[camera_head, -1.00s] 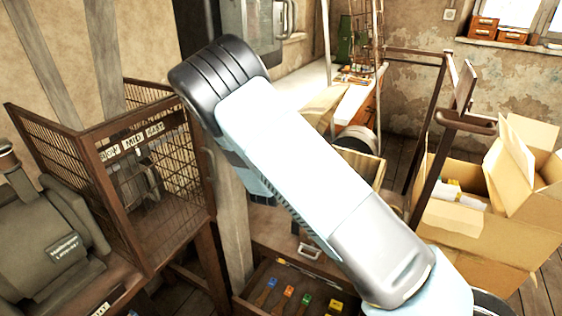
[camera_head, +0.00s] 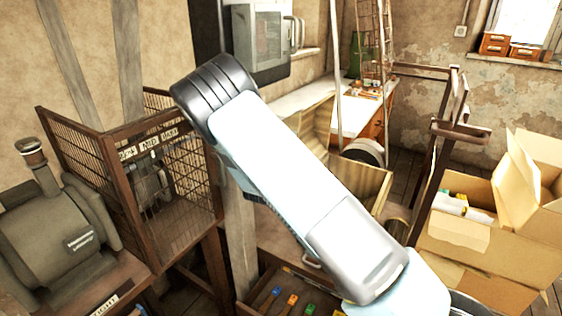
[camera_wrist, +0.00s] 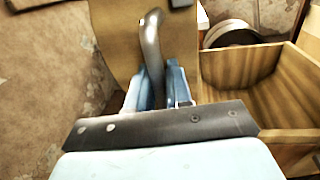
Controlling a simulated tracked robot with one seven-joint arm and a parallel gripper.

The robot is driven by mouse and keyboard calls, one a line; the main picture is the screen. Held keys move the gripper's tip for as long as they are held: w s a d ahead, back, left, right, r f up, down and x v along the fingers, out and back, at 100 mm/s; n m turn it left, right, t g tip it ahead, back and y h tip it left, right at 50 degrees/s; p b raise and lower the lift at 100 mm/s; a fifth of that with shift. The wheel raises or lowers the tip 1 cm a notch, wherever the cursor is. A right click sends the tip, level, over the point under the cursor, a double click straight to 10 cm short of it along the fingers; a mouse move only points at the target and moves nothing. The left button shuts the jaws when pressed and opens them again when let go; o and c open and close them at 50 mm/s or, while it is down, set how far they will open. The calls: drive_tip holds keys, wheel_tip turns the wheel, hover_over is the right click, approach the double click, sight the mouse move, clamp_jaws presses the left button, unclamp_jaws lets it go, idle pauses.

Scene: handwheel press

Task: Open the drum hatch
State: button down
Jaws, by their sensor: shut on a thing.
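My gripper (camera_wrist: 157,85) shows in the wrist view with its blue fingers shut around a dark curved handle (camera_wrist: 151,45). Behind the handle stands a tan wooden panel (camera_wrist: 113,45), which looks like the hatch. The panel is raised at the left of an open wooden box-like body (camera_wrist: 240,78), and I can see into that body. In the head view the panel (camera_head: 318,125) and the wooden body (camera_head: 374,185) show beyond my arm. My arm hides the gripper and the handle there.
A round wheel or drum end (camera_head: 364,152) sits behind the wooden body. A dark post frame (camera_head: 432,170) and open cardboard boxes (camera_head: 475,225) stand at the right. A mesh cage (camera_head: 190,190) and a grey-green machine (camera_head: 60,230) stand at the left. An open drawer (camera_head: 290,290) lies below.

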drive_tip(key=shift+s+a, duration=0.1)
drive_tip(key=shift+a, duration=0.2)
drive_tip(key=c, duration=1.4)
unclamp_jaws()
drive_tip(key=shift+c, duration=0.2)
drive_tip(key=shift+o, duration=0.6)
drive_tip(key=shift+s+a, duration=0.1)
drive_tip(key=shift+s, duration=0.05)
drive_tip(key=shift+o, duration=0.5)
drive_tip(key=shift+d+r, duration=0.1)
drive_tip(key=shift+d, duration=0.15)
drive_tip(key=shift+d, duration=0.1)
drive_tip(key=v, duration=1.3)
drive_tip(key=shift+s+a, duration=0.2)
drive_tip(key=shift+s, duration=0.05)
